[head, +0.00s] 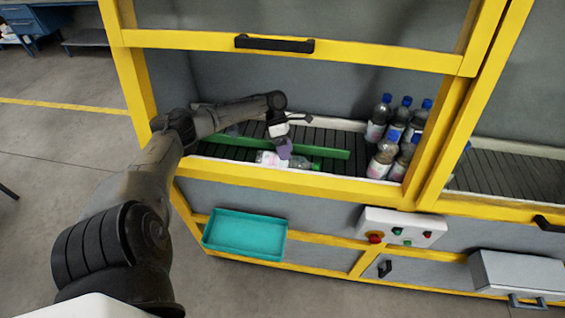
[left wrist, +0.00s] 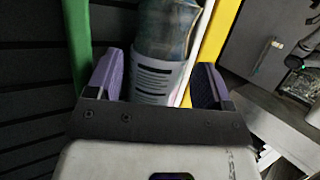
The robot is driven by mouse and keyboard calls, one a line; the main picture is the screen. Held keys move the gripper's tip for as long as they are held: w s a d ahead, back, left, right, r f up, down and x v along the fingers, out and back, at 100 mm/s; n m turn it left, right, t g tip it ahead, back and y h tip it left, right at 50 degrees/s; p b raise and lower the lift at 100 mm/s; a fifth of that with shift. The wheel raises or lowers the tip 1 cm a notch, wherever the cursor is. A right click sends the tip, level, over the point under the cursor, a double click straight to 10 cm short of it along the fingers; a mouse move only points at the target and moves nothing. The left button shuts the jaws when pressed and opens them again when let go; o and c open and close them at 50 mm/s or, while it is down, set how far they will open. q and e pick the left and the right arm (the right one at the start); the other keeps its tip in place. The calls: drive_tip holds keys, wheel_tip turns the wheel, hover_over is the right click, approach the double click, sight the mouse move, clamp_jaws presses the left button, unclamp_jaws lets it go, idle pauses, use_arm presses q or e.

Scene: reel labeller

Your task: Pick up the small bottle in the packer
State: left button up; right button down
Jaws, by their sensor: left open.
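The small bottle (head: 301,163) lies on its side on the dark slatted conveyor (head: 335,140) in the packer, between the green guide bar and the front edge. It is clear with a white label and a green end pointing right. My left gripper (head: 285,150) is over its label part and hides some of it. In the left wrist view the bottle (left wrist: 162,50) lies between the two purple fingers of my left gripper (left wrist: 157,83), with a gap visible on the right side. The fingers are open. My right gripper is not in view.
Several upright bottles with blue caps (head: 385,120) stand on the conveyor to the right. A green guide bar (head: 330,152) runs behind the lying bottle. The yellow packer frame (head: 290,181) borders the opening. A teal tray (head: 245,234) and a control box (head: 402,227) are below.

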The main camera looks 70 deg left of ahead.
use_arm(q)
drive_tip(key=shift+x, duration=0.85)
drive_tip(key=shift+c, duration=0.4)
drive_tip(key=c, duration=0.8)
drive_tip(key=shift+r, duration=0.1)
drive_tip(key=shift+c, duration=0.2)
